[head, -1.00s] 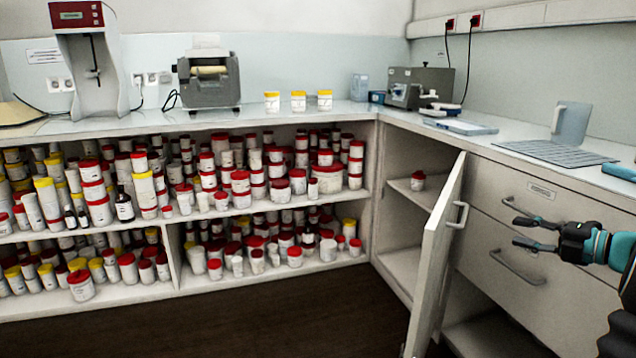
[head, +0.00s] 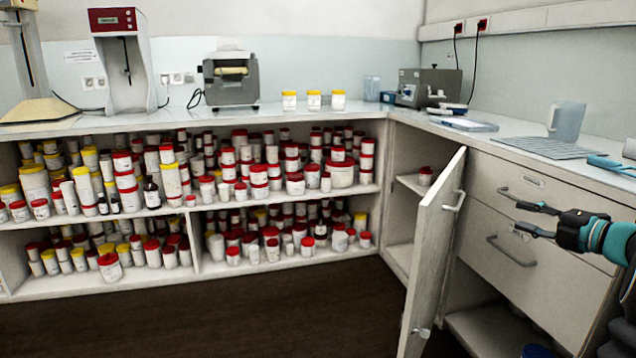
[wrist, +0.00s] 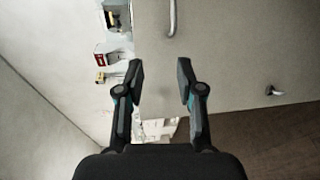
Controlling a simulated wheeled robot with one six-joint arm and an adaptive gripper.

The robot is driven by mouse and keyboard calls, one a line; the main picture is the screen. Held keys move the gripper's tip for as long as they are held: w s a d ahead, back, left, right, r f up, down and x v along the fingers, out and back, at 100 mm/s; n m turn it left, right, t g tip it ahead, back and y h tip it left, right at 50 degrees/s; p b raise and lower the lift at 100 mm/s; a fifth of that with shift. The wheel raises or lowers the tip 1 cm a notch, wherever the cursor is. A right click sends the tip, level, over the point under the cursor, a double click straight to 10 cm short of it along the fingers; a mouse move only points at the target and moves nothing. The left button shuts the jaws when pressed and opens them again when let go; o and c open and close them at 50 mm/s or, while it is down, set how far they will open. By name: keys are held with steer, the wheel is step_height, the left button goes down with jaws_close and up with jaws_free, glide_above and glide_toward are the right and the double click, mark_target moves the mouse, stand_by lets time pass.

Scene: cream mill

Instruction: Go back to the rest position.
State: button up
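My gripper (head: 537,221) is at the right of the head view, in front of the drawers, with its fingers pointing left. It also shows in the wrist view (wrist: 160,75), with its two fingers apart and nothing between them. The open cabinet door (head: 435,255) stands to the left of the gripper, and the gripper looks apart from it. The wrist view is turned on its side and shows a large pale panel with a handle (wrist: 172,18) beyond the fingertips.
Shelves (head: 220,208) full of red- and yellow-lidded jars run along the back. One red-lidded jar (head: 425,176) sits inside the open corner cabinet. Drawers (head: 530,215) are behind my arm. The dark floor (head: 200,315) in front is clear.

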steer(key=a+r+m+t+h, duration=0.2)
steer(key=a+r+m+h, duration=0.7)
steer(key=m, duration=0.4)
steer(key=s+a+f+m+g+y, duration=0.1)
steer(key=s+a+f+m+g, duration=0.4)
steer(key=s+a+f, duration=0.5)
steer(key=s+a+f+m+g+y, duration=0.1)
steer(key=s+a+f+m+g, duration=0.4)
steer(key=s+a+f, duration=0.6)
steer(key=s+a+g, duration=0.1)
steer(key=s+a, duration=0.1)
steer(key=s, duration=0.6)
steer(key=shift+a+f+m, duration=0.2)
steer(key=shift+f+m, duration=0.05)
steer(key=shift+m, duration=0.05)
